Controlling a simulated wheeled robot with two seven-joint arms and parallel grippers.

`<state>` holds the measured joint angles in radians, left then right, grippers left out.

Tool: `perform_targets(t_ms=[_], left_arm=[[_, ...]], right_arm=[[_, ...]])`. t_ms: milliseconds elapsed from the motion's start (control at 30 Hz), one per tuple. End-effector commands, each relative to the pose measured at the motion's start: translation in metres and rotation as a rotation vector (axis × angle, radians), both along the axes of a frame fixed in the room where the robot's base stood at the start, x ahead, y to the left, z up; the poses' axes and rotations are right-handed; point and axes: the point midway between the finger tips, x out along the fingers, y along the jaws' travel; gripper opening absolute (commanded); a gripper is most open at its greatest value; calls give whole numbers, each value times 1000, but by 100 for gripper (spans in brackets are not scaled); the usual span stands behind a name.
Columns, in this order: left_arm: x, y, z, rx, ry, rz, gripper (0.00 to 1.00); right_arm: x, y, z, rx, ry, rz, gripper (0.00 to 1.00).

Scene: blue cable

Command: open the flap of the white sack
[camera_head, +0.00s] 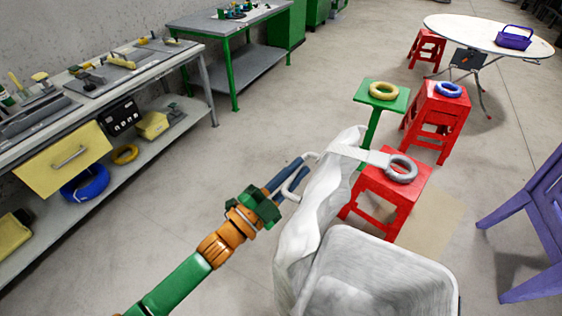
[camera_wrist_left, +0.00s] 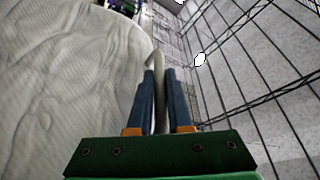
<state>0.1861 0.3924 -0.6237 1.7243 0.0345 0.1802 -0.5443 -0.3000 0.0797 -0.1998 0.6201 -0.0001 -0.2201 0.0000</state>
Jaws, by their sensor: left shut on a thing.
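The white sack (camera_head: 380,280) stands at the bottom centre right, and its squared opening shows. A wrinkled white flap (camera_head: 308,220) stands up along its left side, at a steep tilt. A thin pale loop (camera_head: 292,184) sits at the flap's left edge. My left gripper (camera_head: 295,172), with blue fingers, is shut on this loop, left of the flap. In the left wrist view a thin grey strip (camera_wrist_left: 159,75) runs between the fingers, and wrinkled white cloth (camera_wrist_left: 65,75) fills the left side. My right gripper is not in view.
A red stool (camera_head: 392,205) with a grey ring (camera_head: 402,168) stands just behind the sack. A green stool (camera_head: 380,98) and another red stool (camera_head: 437,115) stand farther back. A workbench (camera_head: 120,75) lines the left. A purple chair (camera_head: 535,220) is at right. Floor between is clear.

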Motion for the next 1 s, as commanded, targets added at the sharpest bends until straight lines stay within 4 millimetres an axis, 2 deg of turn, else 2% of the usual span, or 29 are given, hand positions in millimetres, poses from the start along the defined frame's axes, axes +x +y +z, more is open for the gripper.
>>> perform_targets(t_ms=[200,233,333,600,833,1000], left_arm=[[0,0,-3,3,4,1,0],[0,0,-3,3,4,1,20],[0,1,-3,3,3,1,47],[-2,3,-4,1,3,2,47],[-37,32,-18,3,4,0,47],[-51,44,-20,3,4,1,47]], right_arm=[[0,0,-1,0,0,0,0],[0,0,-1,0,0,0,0],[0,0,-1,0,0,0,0],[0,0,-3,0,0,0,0],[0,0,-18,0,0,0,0],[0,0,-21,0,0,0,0]])
